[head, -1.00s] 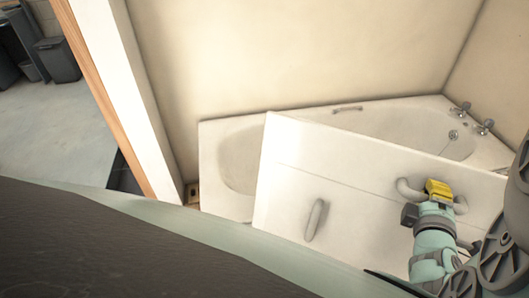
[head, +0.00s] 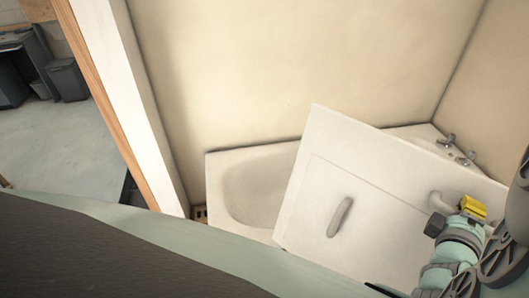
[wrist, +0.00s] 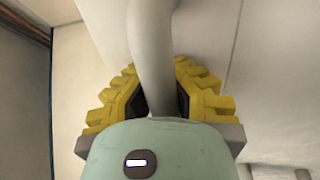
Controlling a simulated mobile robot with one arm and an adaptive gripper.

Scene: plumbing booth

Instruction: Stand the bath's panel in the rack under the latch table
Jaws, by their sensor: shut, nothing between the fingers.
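The bath's panel (head: 385,165) is a large white board, tilted in front of the bath (head: 250,190) and hiding much of it. One grey handle (head: 340,216) on the panel is free. My gripper (head: 474,207), with yellow fingers, is at the other grey handle (head: 438,202), at the right. In the wrist view, that handle (wrist: 152,40) runs down between the yellow fingers (wrist: 155,90). The fingers are shut; how the handle sits within them is hidden behind my gripper's body. The rack and the latch table are not recognisable in view.
Taps (head: 458,150) stand at the bath's right end. Beige walls (head: 320,60) close in behind and at the right. A white, wood-edged partition (head: 130,100) stands at the left. Beyond it is open grey floor (head: 60,150), with a dark bin (head: 68,80) further back.

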